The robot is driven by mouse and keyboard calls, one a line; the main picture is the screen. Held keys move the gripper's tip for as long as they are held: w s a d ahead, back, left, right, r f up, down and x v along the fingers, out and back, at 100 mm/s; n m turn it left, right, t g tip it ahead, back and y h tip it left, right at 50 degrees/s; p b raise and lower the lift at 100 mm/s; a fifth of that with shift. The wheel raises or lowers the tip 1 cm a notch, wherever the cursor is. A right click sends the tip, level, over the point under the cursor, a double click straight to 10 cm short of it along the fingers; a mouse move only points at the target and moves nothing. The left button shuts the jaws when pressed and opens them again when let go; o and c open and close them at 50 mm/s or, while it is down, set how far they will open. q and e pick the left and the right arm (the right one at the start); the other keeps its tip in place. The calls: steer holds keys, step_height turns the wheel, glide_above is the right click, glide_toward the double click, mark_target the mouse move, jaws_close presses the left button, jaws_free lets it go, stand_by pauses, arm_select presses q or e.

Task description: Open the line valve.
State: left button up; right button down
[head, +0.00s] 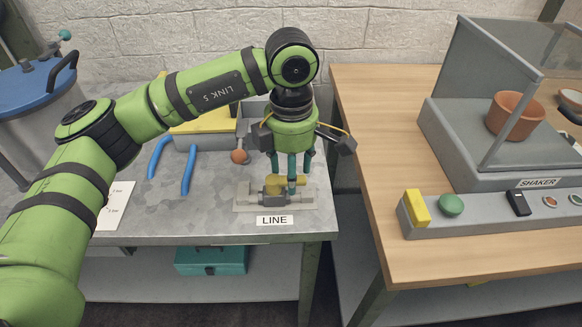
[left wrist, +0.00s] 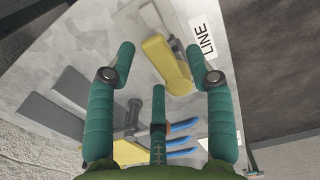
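The line valve (head: 272,197) sits on a pale plate near the grey table's front edge, behind the "LINE" label (head: 275,220). Its yellow handle (head: 272,181) shows beside my left fingers; in the left wrist view the handle (left wrist: 165,62) lies between the two outer fingertips as seen from above. My left gripper (head: 291,178) points down over the valve, its teal fingers spread apart. They also show apart in the left wrist view (left wrist: 162,62). The fingers hide part of the valve, and I cannot tell whether they touch the handle. My right gripper is not in view.
Blue-handled pliers (head: 174,165) and a yellow-topped grey box (head: 203,130) lie left of the valve. A blue-lidded drum (head: 38,85) stands far left. Across a gap on the right, a wooden table (head: 375,110) carries the shaker cabinet (head: 470,130) and its button panel (head: 480,215).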

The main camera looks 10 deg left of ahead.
arm_select(q)
steer(key=shift+r, duration=0.15)
step_height(320, 180, up, 12)
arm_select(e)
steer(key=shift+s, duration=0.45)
arm_select(q)
steer(key=shift+f, duration=0.2)
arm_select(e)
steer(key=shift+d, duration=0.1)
